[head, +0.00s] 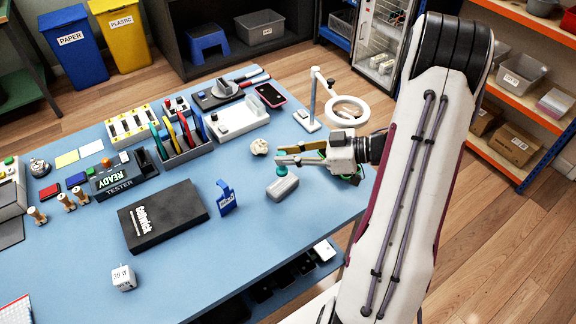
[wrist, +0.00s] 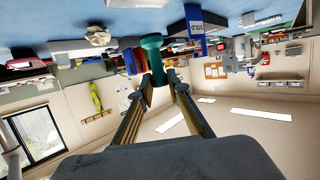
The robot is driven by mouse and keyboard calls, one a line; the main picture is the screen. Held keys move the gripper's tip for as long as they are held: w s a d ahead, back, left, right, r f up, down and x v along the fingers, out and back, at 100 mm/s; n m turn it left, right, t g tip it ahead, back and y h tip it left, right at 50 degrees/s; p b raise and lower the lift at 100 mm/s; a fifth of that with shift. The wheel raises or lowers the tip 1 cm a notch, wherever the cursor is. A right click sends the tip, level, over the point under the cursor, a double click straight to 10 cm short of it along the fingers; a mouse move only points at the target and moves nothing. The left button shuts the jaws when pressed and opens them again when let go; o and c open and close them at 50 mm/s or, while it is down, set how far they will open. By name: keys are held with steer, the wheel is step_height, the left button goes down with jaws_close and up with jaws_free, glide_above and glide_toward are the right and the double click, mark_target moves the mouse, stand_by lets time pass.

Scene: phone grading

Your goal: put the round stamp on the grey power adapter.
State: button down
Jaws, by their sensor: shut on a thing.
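My gripper (head: 279,157) reaches in from the right, its fingers level and pointing left. It is shut on the round stamp (head: 282,170), a small teal piece at the fingertips. The wrist view shows the teal stamp (wrist: 152,55) between the two fingertips (wrist: 155,84), with its wider end toward the table. The grey power adapter (head: 284,189), a rounded block, lies on the table just below the stamp. In the head view the stamp's lower end overlaps the adapter's far left part; I cannot tell whether they touch. The adapter does not show in the wrist view.
A blue stand (head: 227,198) is left of the adapter, and a black box (head: 162,215) lies beyond it. A crumpled pale piece (head: 259,147) lies behind. A ring magnifier lamp (head: 346,111) stands near my gripper.

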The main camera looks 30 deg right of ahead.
mark_target(285, 167)
steer(key=shift+f, duration=0.15)
steer(key=shift+f, duration=2.05)
steer(key=shift+f, duration=0.1)
steer(key=c, duration=1.9)
jaws_free()
steer(key=shift+r, duration=0.2)
steer(key=shift+v, duration=5.95)
